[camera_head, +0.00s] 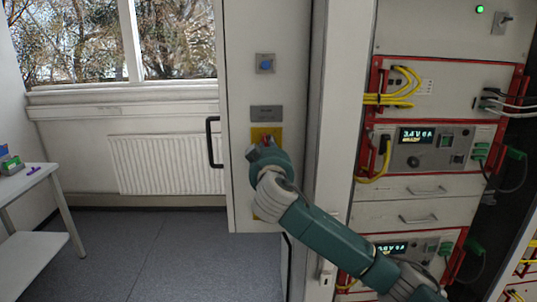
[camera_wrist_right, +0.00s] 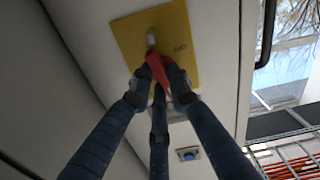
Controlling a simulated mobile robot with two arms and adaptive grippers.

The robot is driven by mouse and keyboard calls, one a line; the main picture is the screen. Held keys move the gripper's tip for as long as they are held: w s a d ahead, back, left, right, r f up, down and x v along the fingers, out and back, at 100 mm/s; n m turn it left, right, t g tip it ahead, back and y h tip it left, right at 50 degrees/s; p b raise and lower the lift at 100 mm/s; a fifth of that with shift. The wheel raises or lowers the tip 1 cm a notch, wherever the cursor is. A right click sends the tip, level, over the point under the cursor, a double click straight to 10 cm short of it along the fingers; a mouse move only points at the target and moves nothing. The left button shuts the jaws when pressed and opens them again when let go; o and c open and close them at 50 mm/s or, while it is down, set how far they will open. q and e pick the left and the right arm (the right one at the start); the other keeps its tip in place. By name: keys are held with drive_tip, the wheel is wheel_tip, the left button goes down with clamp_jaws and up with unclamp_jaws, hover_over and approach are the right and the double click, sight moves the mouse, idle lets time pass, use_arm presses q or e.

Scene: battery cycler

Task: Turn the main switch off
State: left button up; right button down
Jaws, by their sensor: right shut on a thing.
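The main switch is a red handle (camera_head: 268,140) on a yellow plate (camera_head: 276,133), on the front of the pale cabinet panel. The red handle (camera_wrist_right: 158,68) and yellow plate (camera_wrist_right: 128,36) also show in the right wrist view. My right gripper (camera_head: 262,150) reaches up from the lower right and covers much of the plate. In the right wrist view its fingers (camera_wrist_right: 160,84) are closed around the red handle. Small dark lettering shows on the plate beside the handle. The handle's exact angle is hard to tell. My left gripper is not in view.
A blue button (camera_head: 265,63) and a grey label (camera_head: 266,113) sit above the plate. A black door handle (camera_head: 211,142) is left of it. Racks with yellow cables (camera_head: 405,90) stand at the right. A white table (camera_head: 25,180) is far left; the floor (camera_head: 150,255) between is clear.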

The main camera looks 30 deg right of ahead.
drive_tip(key=shift+f+n, duration=0.1)
drive_tip(key=shift+n, duration=1.4)
drive_tip(key=n, duration=0.1)
drive_tip(key=n+p, duration=0.1)
drive_tip(key=shift+r+n, duration=0.25)
drive_tip(key=shift+n, duration=0.15)
drive_tip(key=n+p, duration=0.1)
drive_tip(key=n, duration=0.2)
drive_tip(key=shift+a+p, duration=0.15)
drive_tip(key=shift+p, duration=0.25)
drive_tip(key=n, duration=0.3)
drive_tip(key=shift+w+p, duration=0.1)
drive_tip(key=shift+p, duration=0.25)
drive_tip(key=shift+a+f+n, duration=0.1)
drive_tip(key=shift+a+n, duration=0.05)
drive_tip(key=shift+n, duration=1.65)
drive_tip(key=c, duration=1.6)
unclamp_jaws()
drive_tip(key=shift+c, duration=0.2)
